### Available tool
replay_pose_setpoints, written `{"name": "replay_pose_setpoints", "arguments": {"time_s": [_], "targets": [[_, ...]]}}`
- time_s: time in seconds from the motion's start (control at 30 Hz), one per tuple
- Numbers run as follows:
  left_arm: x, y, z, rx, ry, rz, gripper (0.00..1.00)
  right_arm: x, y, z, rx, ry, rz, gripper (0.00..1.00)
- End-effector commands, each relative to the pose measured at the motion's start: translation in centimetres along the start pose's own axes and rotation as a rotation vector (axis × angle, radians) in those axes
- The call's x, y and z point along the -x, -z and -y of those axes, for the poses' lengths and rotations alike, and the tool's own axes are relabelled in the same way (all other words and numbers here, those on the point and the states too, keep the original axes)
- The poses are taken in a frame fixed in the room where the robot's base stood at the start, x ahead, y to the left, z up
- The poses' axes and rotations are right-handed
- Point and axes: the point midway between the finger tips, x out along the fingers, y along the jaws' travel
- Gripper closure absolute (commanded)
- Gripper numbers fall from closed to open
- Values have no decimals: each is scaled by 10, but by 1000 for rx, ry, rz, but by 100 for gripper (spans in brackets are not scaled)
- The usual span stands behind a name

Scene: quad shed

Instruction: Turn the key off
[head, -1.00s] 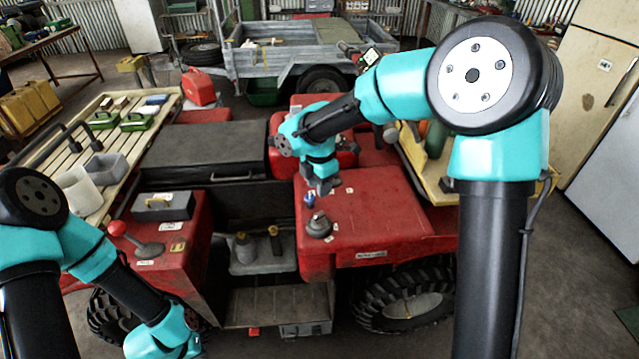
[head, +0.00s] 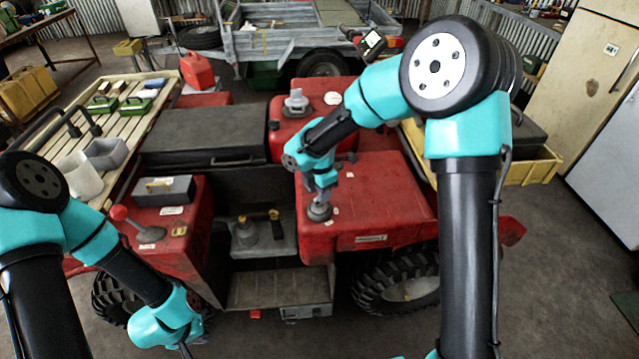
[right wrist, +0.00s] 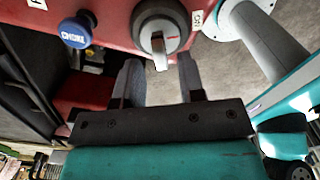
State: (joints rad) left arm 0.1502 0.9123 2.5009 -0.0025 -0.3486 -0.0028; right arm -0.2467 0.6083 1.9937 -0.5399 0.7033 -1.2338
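The key switch (head: 319,212) is a round grey knob on the red panel of the vehicle. My right gripper (head: 320,193) is over the switch. Its two dark fingers (right wrist: 159,66) are apart, one on each side of the key, with gaps showing. An "ON" label (right wrist: 197,20) is beside the switch. Only a sliver of my left gripper (head: 184,350) shows at the bottom edge of the head view.
A blue push knob (right wrist: 77,30) sits close beside the switch. A red-balled lever (head: 119,213) and a grey box (head: 163,190) stand on the left red panel. A slatted rack (head: 130,130) holds trays and green boxes.

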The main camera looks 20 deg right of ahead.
Motion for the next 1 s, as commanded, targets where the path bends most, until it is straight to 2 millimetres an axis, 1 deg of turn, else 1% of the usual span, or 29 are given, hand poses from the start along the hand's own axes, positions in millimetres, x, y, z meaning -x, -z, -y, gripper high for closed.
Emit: {"name": "replay_pose_setpoints", "arguments": {"time_s": [0.1,0.3,0.67,1.0], "targets": [[0,0,0,0,0,0,100,-11,0,0,-1,2,-1,64],[0,0,0,0,0,0,100,-22,0,0,0,0,0,64],[0,0,0,0,0,0,100,-24,0,0,-1,-1,0,64],[0,0,0,0,0,0,100,-24,0,0,-1,0,0,96]]}}
